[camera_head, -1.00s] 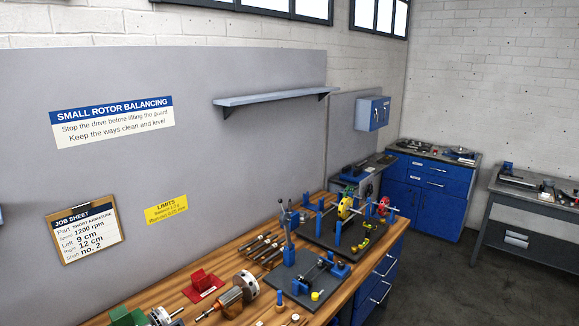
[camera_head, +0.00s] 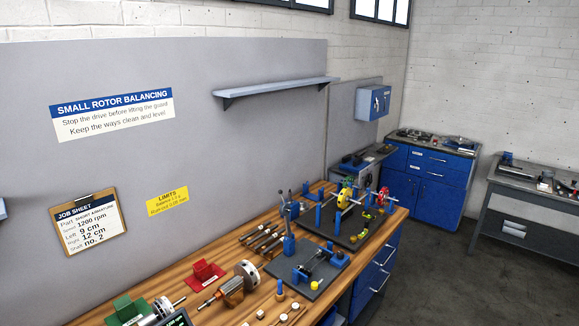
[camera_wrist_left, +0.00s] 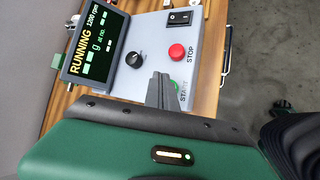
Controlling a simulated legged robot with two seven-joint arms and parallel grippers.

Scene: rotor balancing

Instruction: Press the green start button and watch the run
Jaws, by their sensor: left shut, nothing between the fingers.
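In the left wrist view a grey control box (camera_wrist_left: 147,37) carries a green start button (camera_wrist_left: 175,84), a red stop button (camera_wrist_left: 177,52), a black knob (camera_wrist_left: 134,59) and a black rocker switch (camera_wrist_left: 184,17). Its tilted display (camera_wrist_left: 93,40) reads "RUNNING" and "1200 rpm". My left gripper (camera_wrist_left: 160,78) is shut and empty, its fingertips at the start button and partly hiding it. I cannot tell whether they press it.
A job sheet (camera_head: 89,223) hangs on the grey panel.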

